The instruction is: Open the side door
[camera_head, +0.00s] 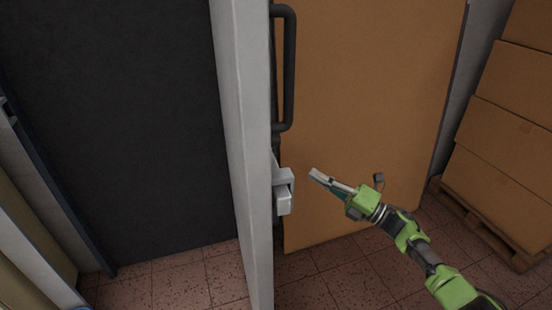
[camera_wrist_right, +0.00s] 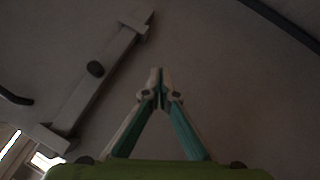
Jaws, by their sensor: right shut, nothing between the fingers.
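The side door appears to be the pale grey panel (camera_head: 241,150), seen nearly edge-on in the middle of the head view. A dark upright pull handle (camera_head: 289,70) is on its right-hand face. Below that handle a light grey latch (camera_head: 284,190) sticks out from the same face. My right gripper (camera_head: 313,174) is just right of the latch, apart from it in the picture, and empty. In the right wrist view its fingertips (camera_wrist_right: 157,80) are together before a grey surface. A pale bar-shaped fitting (camera_wrist_right: 95,82) is left of them. My left gripper is not in view.
A large brown panel (camera_head: 370,90) stands behind the handle. Stacked cardboard boxes (camera_head: 500,150) rest on a wooden pallet (camera_head: 490,225) at the right. A dark panel (camera_head: 120,130) fills the left side. Reddish floor tiles (camera_head: 335,280) show clear space below.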

